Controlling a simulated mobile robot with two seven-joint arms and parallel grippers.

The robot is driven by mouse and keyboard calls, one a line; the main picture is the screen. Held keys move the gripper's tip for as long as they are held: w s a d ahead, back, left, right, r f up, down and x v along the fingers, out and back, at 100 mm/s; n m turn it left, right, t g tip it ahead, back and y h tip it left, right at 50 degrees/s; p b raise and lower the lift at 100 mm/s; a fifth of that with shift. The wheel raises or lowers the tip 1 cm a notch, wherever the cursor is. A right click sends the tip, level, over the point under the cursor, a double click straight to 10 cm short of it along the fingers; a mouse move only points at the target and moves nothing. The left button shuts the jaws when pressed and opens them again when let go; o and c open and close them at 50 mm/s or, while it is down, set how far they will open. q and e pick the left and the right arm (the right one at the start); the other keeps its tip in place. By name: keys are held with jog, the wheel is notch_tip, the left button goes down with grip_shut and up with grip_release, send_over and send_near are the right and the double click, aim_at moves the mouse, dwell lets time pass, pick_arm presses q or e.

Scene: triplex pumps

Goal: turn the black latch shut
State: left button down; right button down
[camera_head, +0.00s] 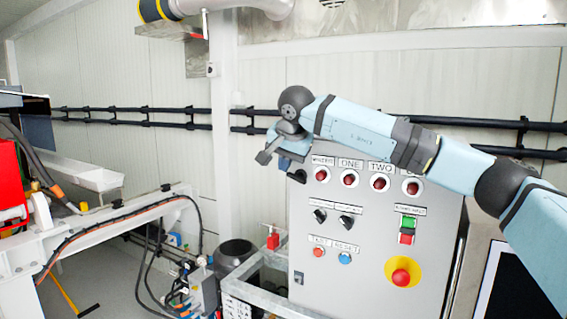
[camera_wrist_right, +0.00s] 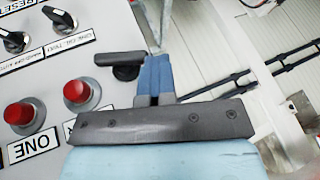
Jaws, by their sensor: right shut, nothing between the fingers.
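The black latch (camera_wrist_right: 120,60) is on the face of the grey control cabinet (camera_head: 375,240), near its upper left edge. In the head view it shows as a small dark shape (camera_head: 298,176) just below my right gripper (camera_head: 291,151). In the right wrist view its bar lies roughly level across the picture. My right gripper, also in the wrist view (camera_wrist_right: 156,66), is shut and empty. Its blue fingers are beside the end of the latch bar, very close to it; I cannot tell whether they touch. My left gripper is not in view.
Red lamps (camera_head: 350,179), black selector knobs (camera_head: 346,222) and a red emergency stop button (camera_head: 401,277) are on the cabinet face near the latch. Black rails (camera_head: 180,117) run along the wall behind. Left of the cabinet stand hoses and a black drum (camera_head: 236,255).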

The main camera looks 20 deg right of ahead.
jog(key=shift+d+r, duration=0.15)
jog(key=shift+r, duration=0.05)
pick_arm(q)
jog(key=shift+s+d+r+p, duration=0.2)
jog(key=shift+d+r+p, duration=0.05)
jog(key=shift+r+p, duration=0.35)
pick_arm(e)
jog(key=shift+s+r, duration=0.1)
jog(key=shift+r, duration=0.45)
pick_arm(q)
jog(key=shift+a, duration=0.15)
